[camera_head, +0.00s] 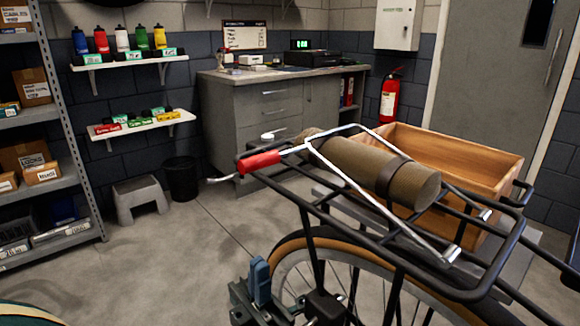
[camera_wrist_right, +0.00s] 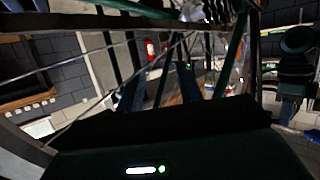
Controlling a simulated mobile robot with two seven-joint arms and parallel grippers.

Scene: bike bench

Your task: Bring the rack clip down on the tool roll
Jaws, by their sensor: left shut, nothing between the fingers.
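The tool roll (camera_head: 365,165), a brown-olive cylinder with a dark strap, lies on the black rear rack (camera_head: 468,290). The rack clip (camera_head: 345,178) is a bent silver wire frame, hinged at the rack's right end. Its wires run along both sides of the roll to a red grip (camera_head: 260,162) at the rack's left end. I cannot tell whether the clip presses on the roll. My left gripper (camera_head: 260,268), with blue fingers shut and empty, is low, left of the wheel and below the red grip. My right gripper (camera_wrist_right: 160,88) shows two dark bluish fingers apart, among dim bike parts.
A wooden crate (camera_head: 480,157) stands just behind the rack. The bike's rear wheel (camera_head: 290,255) is below it. A grey step stool (camera_head: 140,195), a black bin (camera_head: 181,180) and a workbench (camera_head: 245,110) stand farther back. The floor at left centre is clear.

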